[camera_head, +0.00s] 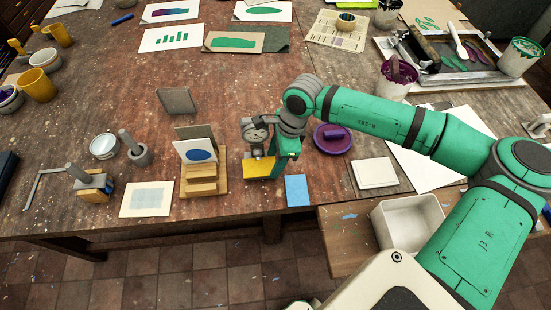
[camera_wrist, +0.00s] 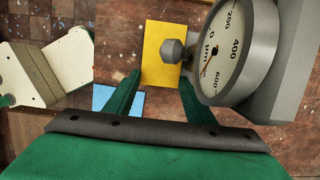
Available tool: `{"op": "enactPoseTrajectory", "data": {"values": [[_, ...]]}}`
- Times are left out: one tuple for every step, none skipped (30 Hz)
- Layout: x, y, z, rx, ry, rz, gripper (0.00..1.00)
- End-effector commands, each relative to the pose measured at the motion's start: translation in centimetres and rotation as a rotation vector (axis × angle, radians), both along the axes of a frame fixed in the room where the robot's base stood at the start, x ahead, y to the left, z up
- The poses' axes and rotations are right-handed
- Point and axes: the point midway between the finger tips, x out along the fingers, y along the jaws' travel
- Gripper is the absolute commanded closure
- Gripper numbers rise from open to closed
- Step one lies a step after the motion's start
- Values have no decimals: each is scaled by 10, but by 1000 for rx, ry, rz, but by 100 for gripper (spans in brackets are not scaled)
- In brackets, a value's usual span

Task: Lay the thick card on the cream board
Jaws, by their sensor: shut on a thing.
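My gripper (camera_head: 276,168) is shut on a yellow card (camera_head: 258,168), held flat by its side edges near the table's front edge. In the wrist view the yellow card (camera_wrist: 162,50) lies between my fingertips (camera_wrist: 160,78). A dial gauge (camera_head: 255,133) stands at the card, its grey round tip over it; in the wrist view the gauge face (camera_wrist: 220,55) is partly cut off. A blue card (camera_head: 297,190) lies on the table just right of my gripper. The cream board (camera_head: 375,173) lies farther right, bare. I cannot tell by eye which card is thicker.
A wooden rack (camera_head: 204,186) with upright cards stands close left of my gripper. A white bin (camera_head: 408,222) stands front right. The table's front edge is close.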

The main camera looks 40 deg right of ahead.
Motion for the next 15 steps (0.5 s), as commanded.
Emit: {"op": "enactPoseTrajectory", "data": {"values": [[0, 0, 2, -1, 0, 0, 67], [0, -1, 3, -2, -1, 0, 67], [0, -1, 5, -2, -1, 0, 67], [0, -1, 6, -2, -1, 0, 67], [0, -1, 7, -2, -1, 0, 67], [0, -1, 8, -2, -1, 0, 67], [0, -1, 9, -2, -2, -1, 67], [0, -1, 10, -1, -2, -2, 67], [0, -1, 12, -1, -2, -2, 67], [0, -1, 13, -1, -2, -2, 67], [0, -1, 14, -1, -2, -2, 67], [0, -1, 15, -1, -2, -2, 67], [1, -1, 16, -1, -2, -2, 67], [1, -1, 18, -2, -3, -2, 67], [1, -1, 19, -2, -4, -2, 69]]}}
